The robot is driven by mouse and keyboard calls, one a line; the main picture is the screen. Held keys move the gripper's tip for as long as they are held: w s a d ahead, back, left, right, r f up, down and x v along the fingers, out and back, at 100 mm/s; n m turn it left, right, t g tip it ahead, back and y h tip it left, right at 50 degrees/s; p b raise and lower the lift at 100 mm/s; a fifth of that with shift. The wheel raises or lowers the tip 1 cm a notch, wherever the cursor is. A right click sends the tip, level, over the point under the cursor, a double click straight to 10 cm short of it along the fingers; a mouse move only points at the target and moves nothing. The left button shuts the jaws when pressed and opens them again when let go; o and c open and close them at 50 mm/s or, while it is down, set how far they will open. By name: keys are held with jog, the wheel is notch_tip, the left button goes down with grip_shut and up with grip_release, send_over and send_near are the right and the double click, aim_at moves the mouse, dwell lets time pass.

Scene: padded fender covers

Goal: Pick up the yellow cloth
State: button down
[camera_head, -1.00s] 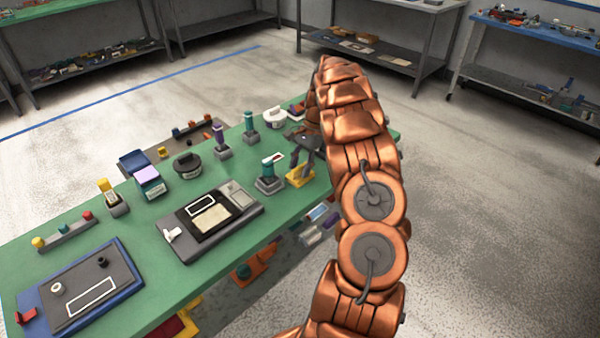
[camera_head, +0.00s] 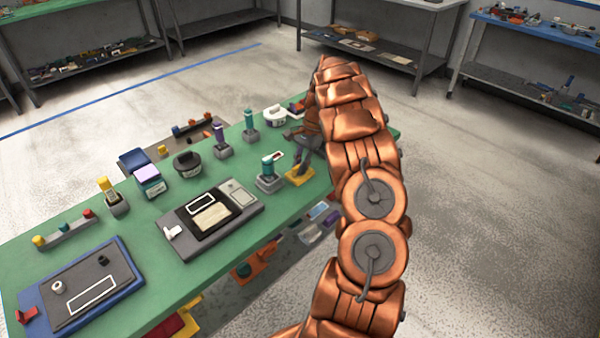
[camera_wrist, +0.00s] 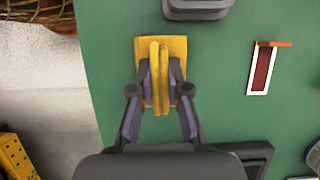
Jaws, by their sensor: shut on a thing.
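The yellow cloth (camera_wrist: 176,48) lies near the edge of the green table (camera_wrist: 225,65). Its middle is bunched up into a ridge between my gripper's fingertips (camera_wrist: 160,88) in the wrist view. In the head view the cloth (camera_head: 298,177) is a small yellow patch at the table's near right edge, partly hidden under my gripper (camera_head: 303,160). My gripper points down and is shut on the cloth. The flat part of the cloth still appears to rest on the table.
A grey holder with a teal-topped item (camera_head: 270,180) stands just left of the cloth. A white-framed red piece (camera_wrist: 263,70) lies to the right in the wrist view. A grey board with a black panel (camera_head: 190,238) lies further left. The table edge is close to the cloth.

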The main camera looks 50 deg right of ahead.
aim_at(297, 166)
jog(key=shift+r, duration=0.15)
jog(key=shift+r+b, duration=0.75)
jog(key=shift+r, duration=0.8)
jog(key=s+a+b, duration=0.1)
jog(key=s+a, duration=0.1)
jog(key=s, duration=0.5)
jog(key=s+a+r+b, duration=0.1)
jog(key=s+a+b, duration=0.1)
jog(key=s, duration=0.6)
jog(key=shift+s+r+b, duration=0.2)
jog(key=shift+r+b, duration=0.1)
jog(key=shift+a, duration=0.1)
jog(key=c, duration=1.7)
grip_release()
grip_shut()
